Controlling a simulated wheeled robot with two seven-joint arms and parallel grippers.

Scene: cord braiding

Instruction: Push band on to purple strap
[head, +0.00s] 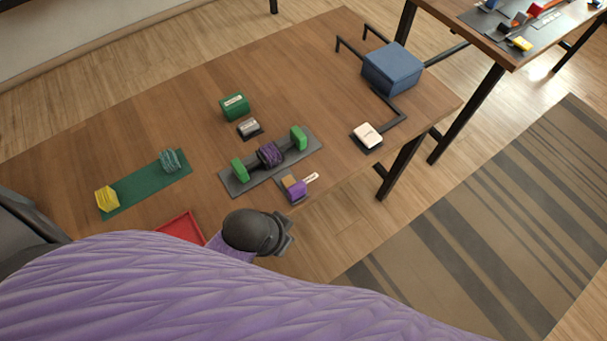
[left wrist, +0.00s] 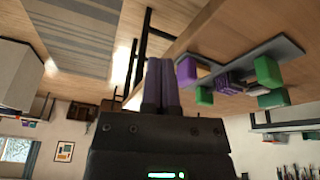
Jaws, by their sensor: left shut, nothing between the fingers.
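A purple wound bundle (head: 269,154), perhaps the purple strap, sits mid-way along a grey board (head: 235,184) between two green blocks (head: 298,137). In the left wrist view the bundle (left wrist: 230,84) and board (left wrist: 290,45) appear upside down. A small purple piece (head: 298,189) with a tan part and a white tag sits on a dark stand near the table's front edge. I cannot tell which thing is the band. My left gripper (left wrist: 163,62) is shut and empty, its purple fingers together, apart from the board. In the head view a dark wrist joint shows near the front edge; fingertips are unclear there.
A green strip (head: 140,188) with a yellow block (head: 107,199) lies at the left. A red tray (head: 182,227) is partly hidden by my arm. A green box (head: 234,106), a white block (head: 367,135) and a blue box (head: 393,68) stand farther back. The table's rear left is clear.

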